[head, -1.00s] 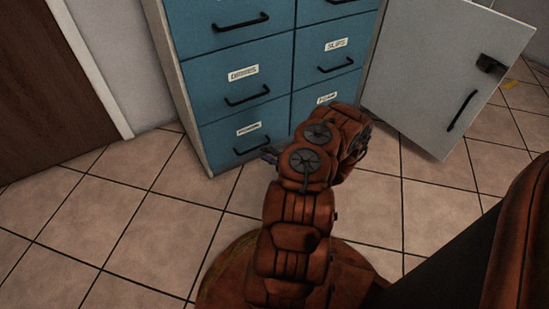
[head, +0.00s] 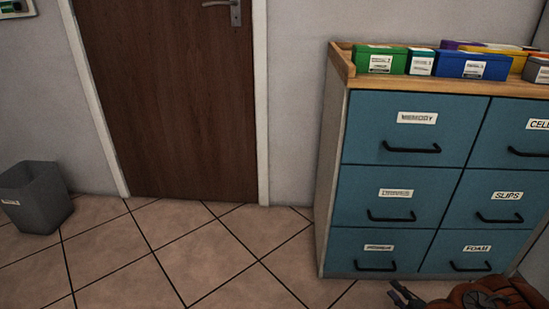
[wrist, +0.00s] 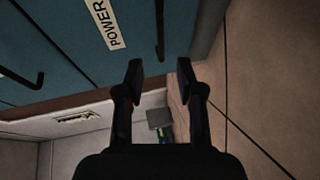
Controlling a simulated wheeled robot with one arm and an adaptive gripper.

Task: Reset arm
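My gripper (head: 405,296) shows at the bottom right of the head view, low in front of the blue drawer cabinet (head: 402,184). Part of my arm beside it is cut off by the frame edge. In the wrist view my gripper (wrist: 160,72) has two dark fingers spread apart with nothing between them. A teal drawer front (wrist: 60,45) with a label reading POWER (wrist: 107,23) and a dark handle lies beyond the fingers, apparently apart from them. The task names no other object.
Coloured boxes, including a green box (head: 380,60) and a blue box (head: 472,66), stand on the cabinet's wooden top. A closed brown door (head: 175,110) and a grey bin (head: 35,200) are left. The tiled floor (head: 190,255) between bin and cabinet is clear.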

